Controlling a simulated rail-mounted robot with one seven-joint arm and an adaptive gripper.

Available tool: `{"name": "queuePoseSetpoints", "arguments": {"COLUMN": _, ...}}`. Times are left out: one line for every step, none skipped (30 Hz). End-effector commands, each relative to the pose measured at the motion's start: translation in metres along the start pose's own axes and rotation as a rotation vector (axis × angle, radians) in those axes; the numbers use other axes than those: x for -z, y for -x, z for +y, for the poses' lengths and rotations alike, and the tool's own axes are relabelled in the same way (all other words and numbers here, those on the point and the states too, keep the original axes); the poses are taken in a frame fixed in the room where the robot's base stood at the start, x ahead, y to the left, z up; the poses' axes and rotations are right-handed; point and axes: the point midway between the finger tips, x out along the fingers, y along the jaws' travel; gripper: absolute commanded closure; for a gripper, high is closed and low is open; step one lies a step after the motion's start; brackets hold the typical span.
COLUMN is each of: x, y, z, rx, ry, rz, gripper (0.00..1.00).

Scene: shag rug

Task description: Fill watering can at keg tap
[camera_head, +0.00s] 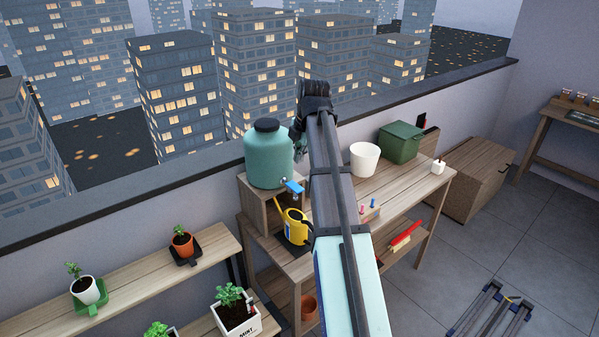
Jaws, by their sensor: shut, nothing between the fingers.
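A teal keg (268,158) with a black lid stands on a wooden riser on the workbench. Its blue tap (293,187) sticks out low on the front. A yellow watering can (294,227) stands below the tap, on a dark mat; my arm is close to its right side in the picture. The water level inside the can cannot be seen. My gripper (299,146) shows small and partly hidden beside the keg's right side, behind and above the tap. It is shut and holds nothing. I cannot tell whether it touches the keg.
A white pot (364,159), a green box (400,142) and a small white bottle (438,166) stand on the bench's right part. Plant shelves (130,290) are at left; a parapet runs behind.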

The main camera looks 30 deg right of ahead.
Motion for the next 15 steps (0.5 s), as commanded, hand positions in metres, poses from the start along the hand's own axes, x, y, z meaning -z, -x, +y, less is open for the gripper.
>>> {"name": "queuePoseSetpoints", "arguments": {"x": -0.001, "y": 0.006, "z": 0.004, "rx": -0.002, "ry": 0.0, "rz": -0.001, "gripper": 1.0}}
{"name": "queuePoseSetpoints", "arguments": {"x": -0.001, "y": 0.011, "z": 0.004, "rx": -0.002, "ry": 0.0, "rz": -0.001, "gripper": 1.0}}
{"name": "queuePoseSetpoints", "arguments": {"x": -0.001, "y": 0.015, "z": 0.006, "rx": -0.002, "ry": 0.0, "rz": -0.001, "gripper": 1.0}}
{"name": "queuePoseSetpoints", "arguments": {"x": -0.001, "y": 0.019, "z": 0.007, "rx": -0.001, "ry": 0.0, "rz": 0.0, "gripper": 1.0}}
{"name": "queuePoseSetpoints", "arguments": {"x": -0.001, "y": 0.022, "z": 0.007, "rx": -0.001, "ry": 0.0, "rz": 0.0, "gripper": 1.0}}
{"name": "queuePoseSetpoints", "arguments": {"x": -0.001, "y": 0.026, "z": 0.008, "rx": -0.001, "ry": 0.0, "rz": -0.001, "gripper": 1.0}}
{"name": "queuePoseSetpoints", "arguments": {"x": -0.001, "y": 0.028, "z": 0.009, "rx": -0.001, "ry": 0.0, "rz": -0.001, "gripper": 1.0}}
{"name": "queuePoseSetpoints", "arguments": {"x": -0.001, "y": 0.03, "z": 0.009, "rx": -0.001, "ry": 0.0, "rz": 0.0, "gripper": 1.0}}
{"name": "queuePoseSetpoints", "arguments": {"x": 0.0, "y": 0.032, "z": 0.009, "rx": 0.0, "ry": 0.0, "rz": 0.0, "gripper": 1.0}}
{"name": "queuePoseSetpoints", "arguments": {"x": 0.0, "y": 0.033, "z": 0.01, "rx": 0.0, "ry": 0.0, "rz": 0.0, "gripper": 1.0}}
{"name": "queuePoseSetpoints", "arguments": {"x": 0.0, "y": 0.034, "z": 0.01, "rx": 0.0, "ry": 0.0, "rz": 0.0, "gripper": 1.0}}
{"name": "queuePoseSetpoints", "arguments": {"x": 0.0, "y": 0.035, "z": 0.01, "rx": 0.001, "ry": 0.0, "rz": 0.001, "gripper": 1.0}}
{"name": "queuePoseSetpoints", "arguments": {"x": 0.0, "y": 0.035, "z": 0.01, "rx": 0.001, "ry": 0.0, "rz": 0.001, "gripper": 1.0}}
{"name": "queuePoseSetpoints", "arguments": {"x": 0.0, "y": 0.035, "z": 0.01, "rx": 0.001, "ry": 0.0, "rz": 0.001, "gripper": 1.0}}
{"name": "queuePoseSetpoints", "arguments": {"x": 0.0, "y": 0.036, "z": 0.01, "rx": 0.001, "ry": 0.0, "rz": 0.001, "gripper": 1.0}}
